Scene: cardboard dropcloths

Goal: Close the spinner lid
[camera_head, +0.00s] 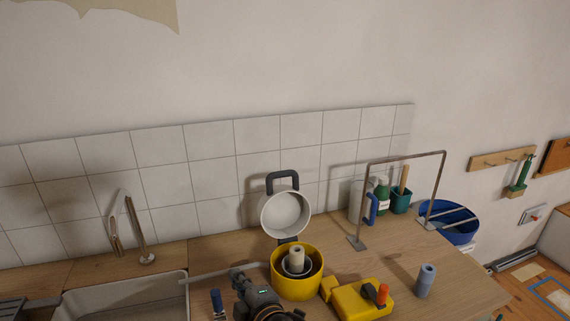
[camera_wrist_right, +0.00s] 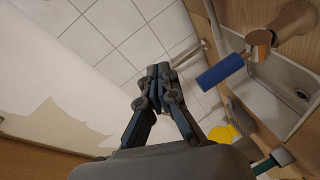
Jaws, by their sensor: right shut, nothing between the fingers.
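The spinner is a yellow round tub (camera_head: 297,284) on the wooden counter, with a pale cylinder (camera_head: 297,257) standing in its middle. Its lid (camera_head: 286,214), pale inside with a dark handle (camera_head: 283,181) on top, stands raised at the tub's back edge, so the tub is open. My right gripper (camera_head: 238,273) is just left of the tub, apart from the lid. In the right wrist view the gripper (camera_wrist_right: 158,72) has its fingertips together, with nothing between them. My left gripper is not in view.
A yellow tool (camera_head: 360,299) and a blue-grey cylinder (camera_head: 426,281) are right of the tub. A metal frame (camera_head: 404,158) and containers stand behind them. A sink (camera_head: 130,294) is at left. A blue-handled item (camera_head: 217,302) lies near my right gripper.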

